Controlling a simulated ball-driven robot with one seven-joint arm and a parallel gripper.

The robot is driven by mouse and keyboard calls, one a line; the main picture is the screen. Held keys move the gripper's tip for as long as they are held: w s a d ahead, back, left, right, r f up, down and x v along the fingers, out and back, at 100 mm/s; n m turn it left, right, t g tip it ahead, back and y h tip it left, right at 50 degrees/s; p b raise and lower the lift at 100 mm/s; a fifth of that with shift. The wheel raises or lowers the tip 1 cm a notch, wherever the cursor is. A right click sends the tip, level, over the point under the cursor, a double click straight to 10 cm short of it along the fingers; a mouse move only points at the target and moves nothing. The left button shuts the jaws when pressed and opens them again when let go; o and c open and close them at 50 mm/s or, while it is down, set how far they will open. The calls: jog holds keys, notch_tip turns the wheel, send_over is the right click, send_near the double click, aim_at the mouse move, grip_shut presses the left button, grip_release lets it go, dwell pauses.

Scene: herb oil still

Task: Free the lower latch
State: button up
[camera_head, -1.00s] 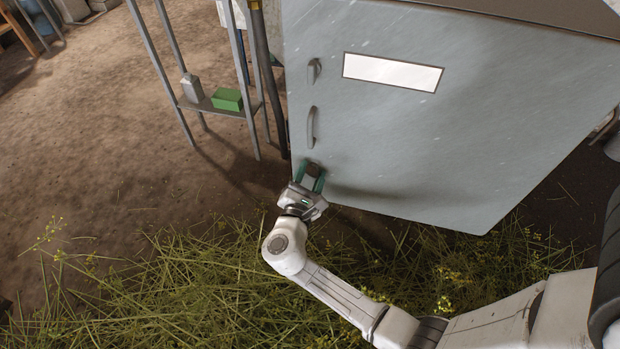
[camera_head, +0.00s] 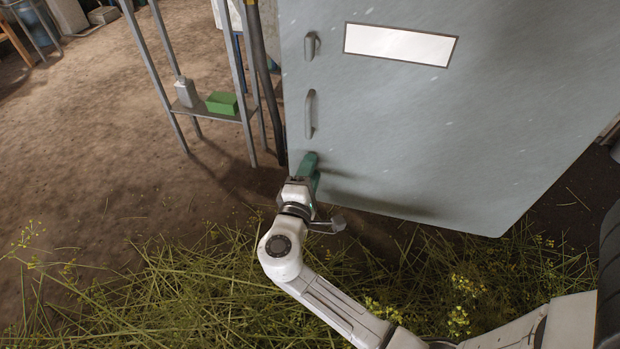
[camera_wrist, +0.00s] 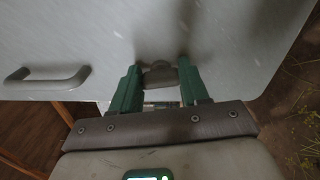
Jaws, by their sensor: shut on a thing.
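The grey door (camera_head: 400,120) of the still's cabinet fills the right of the head view. Its upper latch (camera_head: 311,45) is upright near the left edge. The lower latch (camera_wrist: 160,75) is a small dark grey knob on the door in the wrist view. My gripper (camera_head: 309,168) is at the door's lower left corner, its green fingers one almost behind the other. In the wrist view my gripper (camera_wrist: 159,82) is shut on the lower latch, one finger on each side. In the head view the fingers hide this latch.
A door handle (camera_head: 309,114) sits between the latches; it also shows in the wrist view (camera_wrist: 45,77). A metal rack (camera_head: 215,112) with a green box (camera_head: 222,103) stands left of the door. Cut herbs (camera_head: 180,290) cover the floor below.

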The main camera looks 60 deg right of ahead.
jog(key=shift+f+m+b, duration=0.2)
jog(key=shift+m+b, duration=0.75)
jog(key=shift+m, duration=0.15)
jog(key=o, duration=1.1)
jog(key=shift+r, duration=0.1)
jog(key=shift+c, duration=0.2)
jog(key=p+v, duration=0.2)
jog(key=v, duration=0.8)
jog(key=shift+a, duration=0.4)
jog(key=shift+s, duration=0.15)
